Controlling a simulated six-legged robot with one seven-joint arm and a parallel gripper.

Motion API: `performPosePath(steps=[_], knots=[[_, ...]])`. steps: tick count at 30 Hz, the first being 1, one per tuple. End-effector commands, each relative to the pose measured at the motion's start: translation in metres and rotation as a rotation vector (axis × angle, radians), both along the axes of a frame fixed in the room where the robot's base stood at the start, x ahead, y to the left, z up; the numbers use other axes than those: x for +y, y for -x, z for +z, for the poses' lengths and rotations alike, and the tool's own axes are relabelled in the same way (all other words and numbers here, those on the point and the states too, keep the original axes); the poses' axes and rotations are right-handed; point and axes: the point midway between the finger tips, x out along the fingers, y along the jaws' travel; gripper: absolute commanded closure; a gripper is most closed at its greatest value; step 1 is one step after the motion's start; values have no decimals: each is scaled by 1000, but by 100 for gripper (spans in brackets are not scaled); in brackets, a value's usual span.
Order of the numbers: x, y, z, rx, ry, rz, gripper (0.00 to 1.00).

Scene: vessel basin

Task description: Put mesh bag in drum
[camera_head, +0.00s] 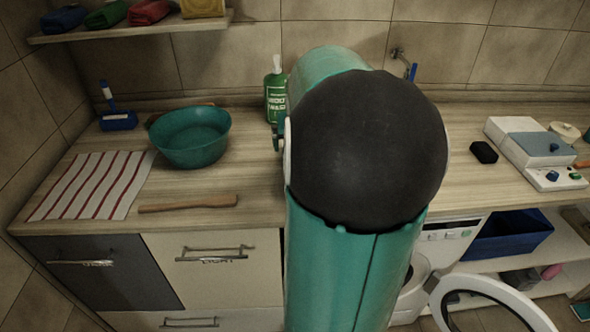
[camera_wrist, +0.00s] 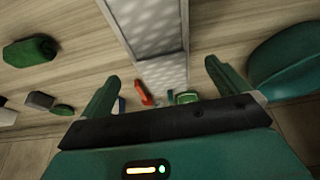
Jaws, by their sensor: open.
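I cannot pick out a mesh bag for certain in either view. A pale, dotted, strip-like surface (camera_wrist: 152,30) lies beyond my gripper in the wrist view; I cannot tell what it is. The washing machine (camera_head: 452,229) stands under the counter at the right in the head view. Its round door (camera_head: 492,300) is swung open, and the drum mouth is mostly hidden behind my arm. My gripper (camera_wrist: 162,75) is open in the wrist view, with nothing seen between its two green fingers. In the head view it is hidden behind my arm.
On the counter (camera_head: 255,190) are a teal bowl (camera_head: 190,137), a striped cloth (camera_head: 93,185), a wooden stick (camera_head: 188,204), a green bottle (camera_head: 276,93) and a black block (camera_head: 484,152). A blue bin (camera_head: 508,234) sits on the lower shelf. A wall shelf (camera_head: 130,32) is at upper left.

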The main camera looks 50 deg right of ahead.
Motion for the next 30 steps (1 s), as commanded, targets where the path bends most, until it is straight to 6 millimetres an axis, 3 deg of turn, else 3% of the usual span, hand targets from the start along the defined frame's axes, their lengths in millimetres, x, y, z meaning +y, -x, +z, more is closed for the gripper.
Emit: performPosePath(steps=[3, 11, 19, 29, 30], knots=[[-6, -5, -22, 1, -5, -1, 0], [-12, -12, -41, -1, -2, -2, 0], [-20, -23, -77, 0, -3, 0, 0], [-23, -25, -84, 0, 0, -3, 0], [-23, -25, -84, 0, 0, -3, 6]])
